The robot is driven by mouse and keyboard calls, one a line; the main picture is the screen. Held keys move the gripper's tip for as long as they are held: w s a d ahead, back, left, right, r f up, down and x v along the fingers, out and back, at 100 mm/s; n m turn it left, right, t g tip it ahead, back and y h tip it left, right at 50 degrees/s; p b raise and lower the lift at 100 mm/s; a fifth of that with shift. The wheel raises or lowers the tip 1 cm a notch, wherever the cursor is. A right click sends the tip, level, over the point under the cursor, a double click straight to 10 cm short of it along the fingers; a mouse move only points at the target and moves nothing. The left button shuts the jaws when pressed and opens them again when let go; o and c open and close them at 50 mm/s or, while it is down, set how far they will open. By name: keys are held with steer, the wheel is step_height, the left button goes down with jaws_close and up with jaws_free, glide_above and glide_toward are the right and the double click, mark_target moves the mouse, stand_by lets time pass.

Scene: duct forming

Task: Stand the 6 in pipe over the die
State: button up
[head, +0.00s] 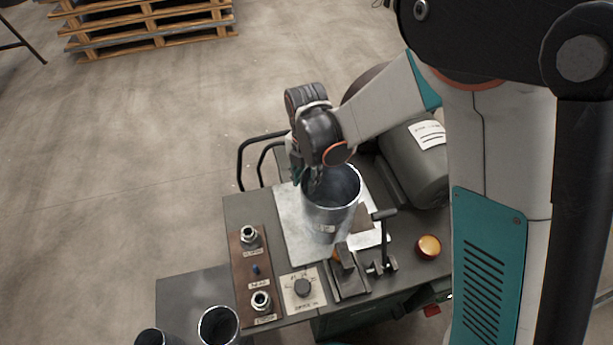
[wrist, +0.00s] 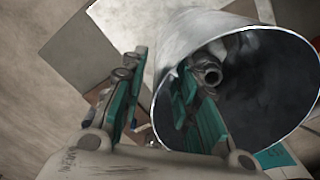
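A wide grey metal pipe (head: 328,212) stands upright on the pale plate (head: 296,232) of the machine, its open mouth up. Its label is too small to read. The pipe also fills the right of the wrist view (wrist: 185,50). My gripper (head: 308,180) is at the left part of its rim, pointing down. In the wrist view my gripper (wrist: 163,75) has its teal fingers apart, one outside the pipe and one over its mouth, with a visible gap between them. A small round hollow metal end (wrist: 207,74) shows within the mouth; I cannot tell if it is the die.
A control panel with knobs (head: 256,270) and a dial plate (head: 303,290) are at the machine's front left. A lever (head: 386,240) and an orange button (head: 428,246) are to the right, a motor (head: 415,160) behind. Two more pipes (head: 218,325) (head: 150,338) stand lower left.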

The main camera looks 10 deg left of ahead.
steer(key=shift+r, duration=0.1)
step_height(320, 180, up, 12)
steer(key=shift+f, duration=0.1)
stand_by(0.4)
stand_by(0.4)
